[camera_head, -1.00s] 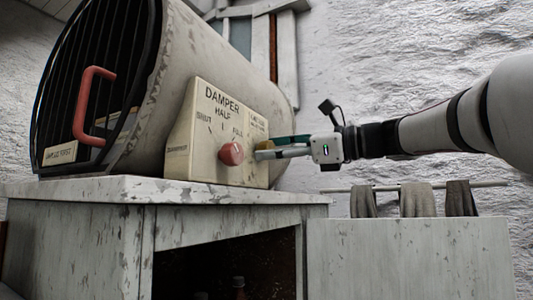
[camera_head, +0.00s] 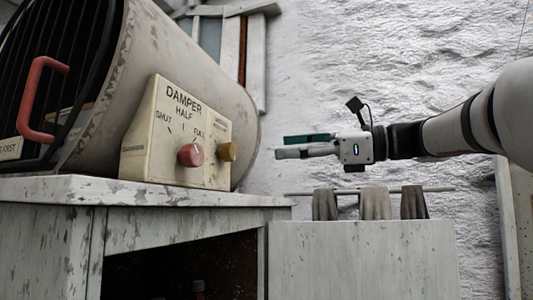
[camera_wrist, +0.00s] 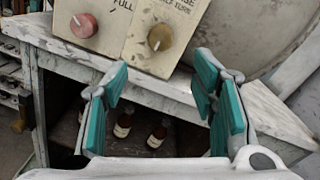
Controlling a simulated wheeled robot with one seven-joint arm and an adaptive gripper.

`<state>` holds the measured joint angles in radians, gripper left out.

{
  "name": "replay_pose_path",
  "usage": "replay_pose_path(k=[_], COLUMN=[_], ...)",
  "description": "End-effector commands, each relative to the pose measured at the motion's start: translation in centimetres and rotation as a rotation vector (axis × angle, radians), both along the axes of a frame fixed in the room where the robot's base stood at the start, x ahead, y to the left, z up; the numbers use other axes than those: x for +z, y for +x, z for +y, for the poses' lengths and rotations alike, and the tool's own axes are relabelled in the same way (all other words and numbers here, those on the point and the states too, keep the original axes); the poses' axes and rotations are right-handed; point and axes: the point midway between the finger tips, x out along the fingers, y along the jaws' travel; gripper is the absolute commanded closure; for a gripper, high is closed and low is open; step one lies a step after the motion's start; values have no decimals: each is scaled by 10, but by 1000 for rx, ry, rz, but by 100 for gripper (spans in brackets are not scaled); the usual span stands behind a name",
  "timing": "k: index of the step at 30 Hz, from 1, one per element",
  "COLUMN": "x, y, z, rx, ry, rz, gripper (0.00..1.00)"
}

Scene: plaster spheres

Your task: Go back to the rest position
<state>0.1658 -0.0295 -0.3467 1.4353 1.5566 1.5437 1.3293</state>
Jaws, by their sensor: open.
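My gripper (camera_head: 290,146) is open and empty in the head view, held in the air to the right of the damper panel, with a clear gap between the fingertips and the knobs. In the wrist view its two teal-padded fingers (camera_wrist: 160,92) stand apart with nothing between them. The cream damper panel (camera_head: 150,140) is fixed to the side of a large drum (camera_head: 150,60). It carries a red knob (camera_head: 190,155) and a yellow-brown knob (camera_head: 228,152). Both knobs also show in the wrist view, the red one (camera_wrist: 83,26) left of the yellow-brown one (camera_wrist: 160,37).
The drum rests on a worn white cabinet (camera_head: 170,194) with bottles (camera_wrist: 124,124) inside its dark opening. Cloths (camera_head: 375,204) hang on a rail below my gripper, behind a pale panel (camera_head: 362,260). A rough white wall stands behind. The air around my gripper is free.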

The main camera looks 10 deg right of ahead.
Motion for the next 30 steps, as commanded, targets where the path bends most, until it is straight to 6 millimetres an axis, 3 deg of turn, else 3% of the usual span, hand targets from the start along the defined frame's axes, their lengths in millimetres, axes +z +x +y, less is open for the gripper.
replay_pose_path(k=[10, 14, 17, 22, 26, 30], x=[-3, -33, -87, -201, -288, -376], y=[0, 0, -4, -28, -56, -88], z=[1, 11, 24, 41, 42, 27], rx=[-2, -17, -22, 46, 177, 397], ry=[-8, -105, -283, -702, -1049, -1436], rz=[-1, -16, -47, -156, -282, -467], gripper=[47, 47, 47, 47, 47, 47])
